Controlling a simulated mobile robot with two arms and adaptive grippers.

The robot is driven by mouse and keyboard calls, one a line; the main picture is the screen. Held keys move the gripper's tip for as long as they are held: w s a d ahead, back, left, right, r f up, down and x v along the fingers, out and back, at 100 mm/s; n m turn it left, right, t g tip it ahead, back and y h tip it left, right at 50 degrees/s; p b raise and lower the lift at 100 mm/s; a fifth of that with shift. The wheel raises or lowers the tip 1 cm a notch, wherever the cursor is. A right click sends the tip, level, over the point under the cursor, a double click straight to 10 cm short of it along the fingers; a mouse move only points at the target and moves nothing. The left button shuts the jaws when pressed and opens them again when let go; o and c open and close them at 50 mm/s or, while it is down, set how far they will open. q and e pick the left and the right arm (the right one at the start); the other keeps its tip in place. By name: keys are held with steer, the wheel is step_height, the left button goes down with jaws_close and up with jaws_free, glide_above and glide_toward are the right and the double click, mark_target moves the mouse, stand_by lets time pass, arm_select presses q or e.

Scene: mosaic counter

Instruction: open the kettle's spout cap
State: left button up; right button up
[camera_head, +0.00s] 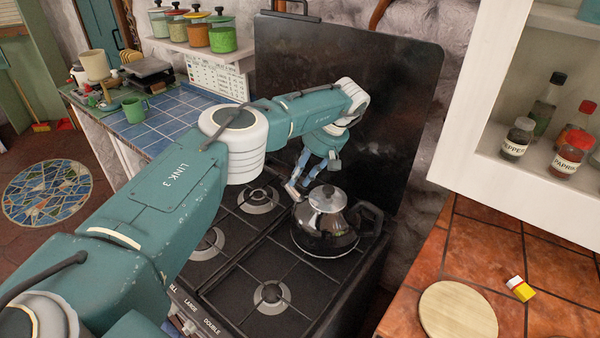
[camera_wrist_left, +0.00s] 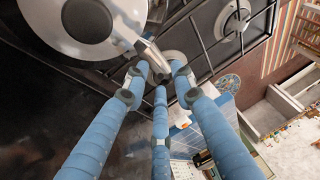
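A shiny metal kettle (camera_head: 322,232) stands on a back burner of the black stove, with its grey lid (camera_head: 328,199) on and its dark handle at the right. Its spout (camera_head: 293,190) points left. In the left wrist view the kettle (camera_wrist_left: 75,25) fills the upper left, and the spout (camera_wrist_left: 150,52) reaches down between my fingertips. My left gripper (camera_head: 307,186) is above and beside the spout. In the wrist view its blue fingers (camera_wrist_left: 158,72) are spread around the spout tip, apart from each other. I cannot tell whether they touch the spout cap. My right gripper is not in view.
The stove (camera_head: 237,277) has several burners with raised grates. A dark backsplash (camera_head: 390,90) rises close behind the kettle. A round wooden board (camera_head: 458,312) lies on the tiled counter at right, and a white cabinet (camera_head: 462,125) hangs above it. Blue tiles (camera_head: 160,125) lie left.

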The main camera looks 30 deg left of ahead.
arm_select(q)
steer(key=shift+s+a+f, duration=0.1)
steer(key=shift+f, duration=0.15)
jaws_close()
steer(key=shift+f+y+b, duration=0.3)
steer(key=shift+y+b, duration=0.05)
steer(key=shift+y, duration=0.05)
steer(key=d+f+y+b, duration=0.1)
steer(key=y+b, duration=0.1)
steer(key=b, duration=0.1)
steer(key=shift+f+y+b, duration=0.2)
steer(key=shift+y+b, duration=0.1)
steer(key=shift+y, duration=0.1)
steer(key=shift+d+r+y+b, duration=0.1)
steer(key=shift+y+b, duration=0.2)
steer(key=shift+y, duration=0.1)
steer(key=shift+r, duration=0.1)
